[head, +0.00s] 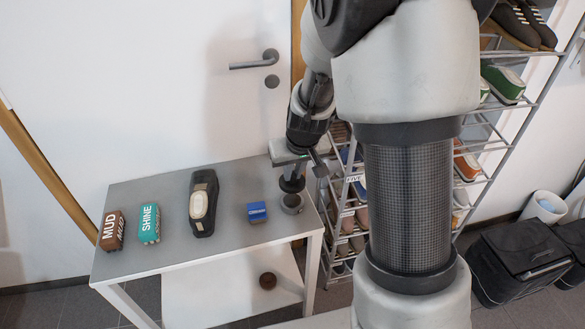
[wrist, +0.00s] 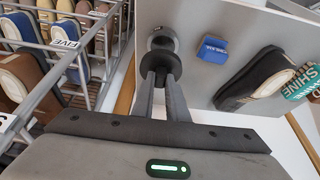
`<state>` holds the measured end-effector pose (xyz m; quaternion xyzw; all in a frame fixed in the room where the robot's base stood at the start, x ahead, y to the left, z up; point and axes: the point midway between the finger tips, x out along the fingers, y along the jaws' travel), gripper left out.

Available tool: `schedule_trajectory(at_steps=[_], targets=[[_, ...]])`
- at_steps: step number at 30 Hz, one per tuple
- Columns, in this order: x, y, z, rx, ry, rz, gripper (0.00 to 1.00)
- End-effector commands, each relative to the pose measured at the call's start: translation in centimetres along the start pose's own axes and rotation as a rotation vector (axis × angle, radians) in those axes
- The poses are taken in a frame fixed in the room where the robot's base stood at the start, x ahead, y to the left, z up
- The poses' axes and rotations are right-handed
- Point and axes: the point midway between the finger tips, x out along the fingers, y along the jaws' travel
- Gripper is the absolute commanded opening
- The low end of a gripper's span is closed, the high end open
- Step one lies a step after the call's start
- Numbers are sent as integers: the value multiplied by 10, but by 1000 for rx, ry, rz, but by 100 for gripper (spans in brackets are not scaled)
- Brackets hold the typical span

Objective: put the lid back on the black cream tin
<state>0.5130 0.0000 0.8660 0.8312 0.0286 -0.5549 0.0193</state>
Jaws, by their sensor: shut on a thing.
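My gripper (head: 294,172) is shut on a dark round lid (head: 291,185) above the right end of the grey table. In the wrist view, both fingertips (wrist: 162,80) close on the lid (wrist: 160,62). The open cream tin (head: 292,204), a short dark-grey round tin, stands on the table just below the lid. The lid looks apart from the tin and roughly over it; the exact gap is hard to tell. In the wrist view, the tin (wrist: 163,40) shows just beyond the lid, which partly hides it.
On the grey table (head: 165,262), a small blue box (head: 257,212) stands left of the tin. A brown round tin (head: 267,281) sits below. A shoe rack (head: 480,145) stands right.

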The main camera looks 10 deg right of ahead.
Motion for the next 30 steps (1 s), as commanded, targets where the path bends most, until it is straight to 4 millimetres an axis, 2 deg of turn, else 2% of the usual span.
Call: schedule_trajectory(at_steps=[16,30], targets=[[49,0,20,0,-1,0,0],[54,0,22,1,0,0,0]])
